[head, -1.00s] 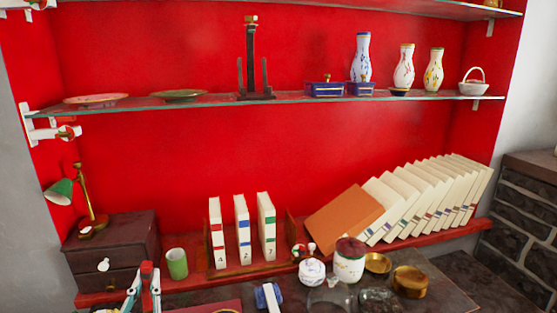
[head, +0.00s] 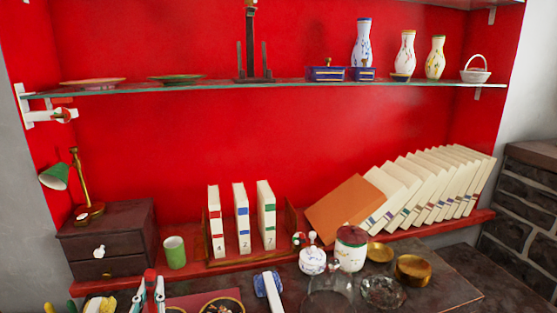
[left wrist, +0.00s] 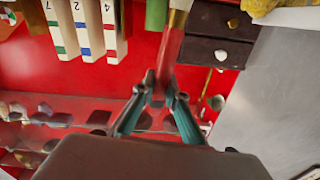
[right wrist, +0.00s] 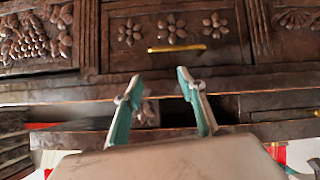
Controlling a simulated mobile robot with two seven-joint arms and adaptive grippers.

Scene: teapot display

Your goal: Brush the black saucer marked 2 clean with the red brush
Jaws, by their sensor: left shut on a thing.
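My left gripper (head: 152,290) is at the bottom left of the head view, upright, shut on the red brush (head: 150,276). In the left wrist view the brush (left wrist: 171,55) stands between the closed fingers (left wrist: 160,97), with a gold band farther along it; its tip is out of frame. A dark round saucer with a gold rim (head: 222,303) shows partly at the bottom edge of the head view, right of the gripper and apart from it. Its number is not readable. My right gripper (right wrist: 158,78) is open and empty, seen only in the right wrist view.
A green cup (head: 174,252) and small drawers (head: 108,240) stand behind the left gripper. Carved drawers with a brass handle (right wrist: 177,48) face the right gripper.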

